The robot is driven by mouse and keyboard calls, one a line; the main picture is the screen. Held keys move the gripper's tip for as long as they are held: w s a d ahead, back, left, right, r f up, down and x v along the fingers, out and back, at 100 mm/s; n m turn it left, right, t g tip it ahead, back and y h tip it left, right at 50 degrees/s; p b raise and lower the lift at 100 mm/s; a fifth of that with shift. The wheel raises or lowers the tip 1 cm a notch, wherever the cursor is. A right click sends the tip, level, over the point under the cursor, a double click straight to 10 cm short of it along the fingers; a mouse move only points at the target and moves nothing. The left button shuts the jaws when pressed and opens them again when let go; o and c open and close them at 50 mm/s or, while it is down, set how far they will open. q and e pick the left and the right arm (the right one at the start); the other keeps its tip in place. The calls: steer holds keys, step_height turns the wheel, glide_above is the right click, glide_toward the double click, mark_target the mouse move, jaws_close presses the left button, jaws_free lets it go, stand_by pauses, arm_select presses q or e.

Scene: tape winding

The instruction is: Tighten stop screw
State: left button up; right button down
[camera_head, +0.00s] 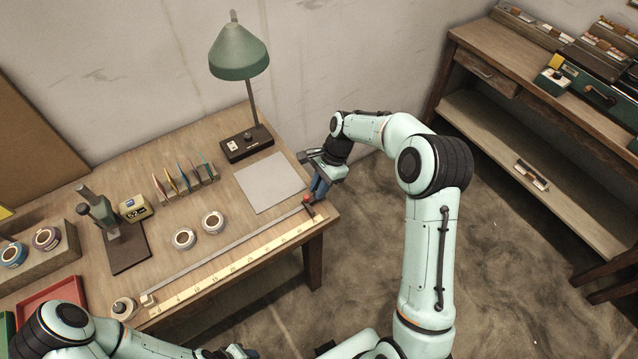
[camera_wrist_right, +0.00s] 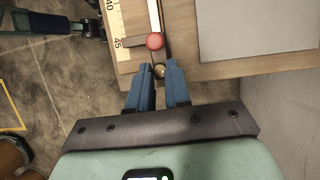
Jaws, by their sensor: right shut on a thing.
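A long yellow ruler (camera_head: 235,266) and a thin metal rail (camera_head: 225,245) run along the table's front edge. At the rail's right end is a stop with a red knob (camera_head: 307,198); the knob also shows in the right wrist view (camera_wrist_right: 155,41). A small brass screw head (camera_wrist_right: 159,71) sits just below the knob in that view. My right gripper (camera_head: 318,191) is at the table's right corner, its blue fingertips (camera_wrist_right: 159,78) shut on the brass screw. My left gripper (camera_head: 240,351) shows only partly at the bottom edge; its jaws are unclear.
A grey sheet (camera_head: 272,182) and a green lamp (camera_head: 240,55) are behind the stop. Two tape rolls (camera_head: 214,222), a rack of discs (camera_head: 186,180) and a small press (camera_head: 103,215) stand further left. A shelf unit (camera_head: 540,140) is at the right.

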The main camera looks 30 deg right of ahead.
arm_select(q)
steer(key=shift+s+f, duration=0.1)
steer(key=shift+s, duration=0.1)
arm_select(e)
steer(key=c, duration=1.1)
jaws_free()
steer(key=shift+r, duration=0.1)
arm_select(q)
steer(key=shift+w+r+p, duration=0.8)
steer(key=shift+w+r, duration=0.3)
steer(key=shift+w, duration=0.05)
arm_select(e)
steer(key=v, duration=1.3)
steer(key=shift+s+r, duration=0.1)
steer(key=shift+r, duration=0.1)
arm_select(q)
steer(key=shift+s, duration=0.1)
